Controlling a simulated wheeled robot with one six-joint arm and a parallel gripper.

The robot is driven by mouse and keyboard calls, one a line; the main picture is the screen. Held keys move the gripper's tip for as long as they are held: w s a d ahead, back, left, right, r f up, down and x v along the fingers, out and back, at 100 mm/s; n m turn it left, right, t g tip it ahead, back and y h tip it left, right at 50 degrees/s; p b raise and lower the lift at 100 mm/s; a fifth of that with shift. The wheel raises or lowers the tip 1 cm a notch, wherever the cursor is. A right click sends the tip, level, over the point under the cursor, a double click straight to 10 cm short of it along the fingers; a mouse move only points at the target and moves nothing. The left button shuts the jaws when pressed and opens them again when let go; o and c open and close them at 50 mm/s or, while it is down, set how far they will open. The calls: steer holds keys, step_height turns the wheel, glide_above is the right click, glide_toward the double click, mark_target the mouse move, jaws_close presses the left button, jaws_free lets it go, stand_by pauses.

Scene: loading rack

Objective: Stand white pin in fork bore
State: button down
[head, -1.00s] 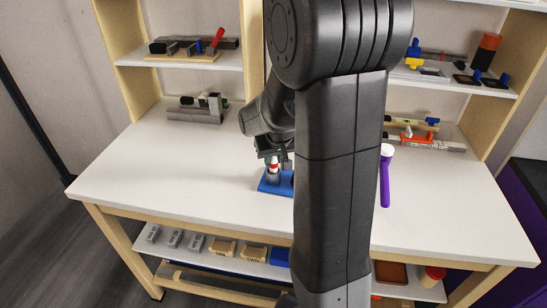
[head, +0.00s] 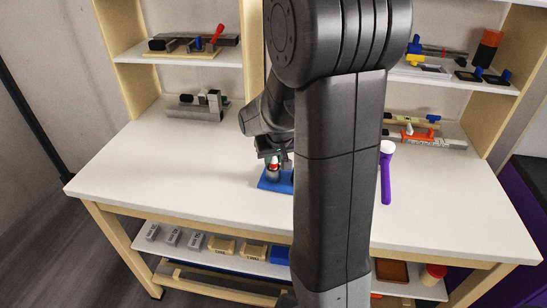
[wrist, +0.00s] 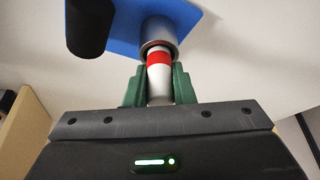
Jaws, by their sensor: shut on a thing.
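The white pin (wrist: 158,82) with a red band shows in the wrist view between the green fingers of my gripper (wrist: 159,86), which is shut on it. The pin's far end meets a round grey metal collar (wrist: 159,31) on a blue plate (wrist: 194,14). The collar hides that end, so I cannot tell how deep it sits. In the head view my gripper (head: 273,160) is over the blue plate (head: 268,184), with the pin's red band (head: 273,166) just above the collar. My arm hides the plate's right part. I cannot identify the fork bore for sure.
A black cylinder (wrist: 89,26) stands beside the collar in the wrist view. A purple-handled tool with a white head (head: 386,176) lies right of my arm. A grey fixture (head: 197,106) is at the back left. The left of the white tabletop (head: 160,160) is clear.

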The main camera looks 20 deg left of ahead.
steer(key=shift+f, duration=0.25)
stand_by(0.3)
steer(key=c, duration=1.1)
jaws_free()
steer(key=shift+c, duration=0.2)
steer(key=v, duration=1.3)
steer(key=shift+r, duration=0.4)
steer(key=shift+f, duration=0.15)
steer(key=x, duration=1.3)
steer(key=shift+f, duration=0.3)
